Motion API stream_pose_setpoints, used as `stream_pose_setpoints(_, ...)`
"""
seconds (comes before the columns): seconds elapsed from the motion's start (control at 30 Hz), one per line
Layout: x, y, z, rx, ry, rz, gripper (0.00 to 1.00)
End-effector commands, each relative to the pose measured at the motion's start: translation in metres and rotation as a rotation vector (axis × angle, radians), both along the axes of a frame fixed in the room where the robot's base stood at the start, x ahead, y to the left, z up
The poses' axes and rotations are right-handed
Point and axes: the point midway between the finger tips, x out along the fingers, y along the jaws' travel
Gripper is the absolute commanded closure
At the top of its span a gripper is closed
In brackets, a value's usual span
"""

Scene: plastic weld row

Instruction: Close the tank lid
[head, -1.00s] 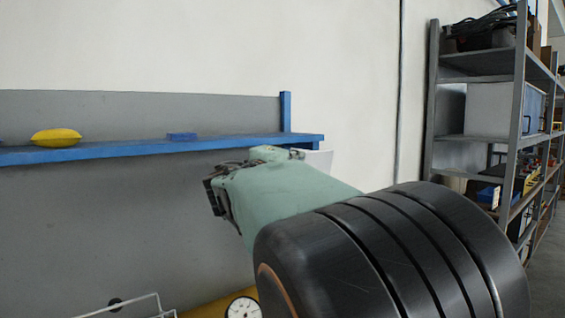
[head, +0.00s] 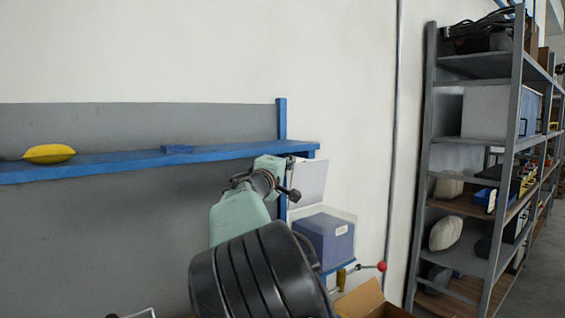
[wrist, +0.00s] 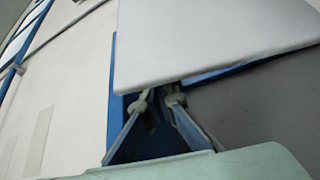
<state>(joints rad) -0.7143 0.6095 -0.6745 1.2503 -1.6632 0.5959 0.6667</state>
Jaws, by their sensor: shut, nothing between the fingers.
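The tank (head: 325,238) is a clear-walled box with blue contents and a pale label, at the centre right of the head view. Its white lid (head: 310,182) stands raised, nearly upright, at the back of the tank. My gripper (head: 291,190) is shut and empty, close to the lid's left edge in the head view. In the wrist view the lid (wrist: 215,38) is a broad pale panel just beyond my fingertips (wrist: 160,100). I cannot tell whether they touch it. My arm hides part of the tank's left side.
A blue shelf (head: 120,164) with a yellow cushion-like item (head: 49,153) and a blue block (head: 176,149) runs along the grey panel. A red-knobbed lever (head: 381,267) and an open cardboard box (head: 370,300) are below the tank. Metal racks (head: 470,165) stand right.

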Motion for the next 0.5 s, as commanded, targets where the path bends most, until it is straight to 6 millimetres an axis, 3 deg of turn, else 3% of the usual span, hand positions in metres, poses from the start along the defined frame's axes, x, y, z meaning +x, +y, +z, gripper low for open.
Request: stream_pose_setpoints(0.5, -0.014, -0.014, -0.005, 0.0, 0.001, 0.0, 1.0)
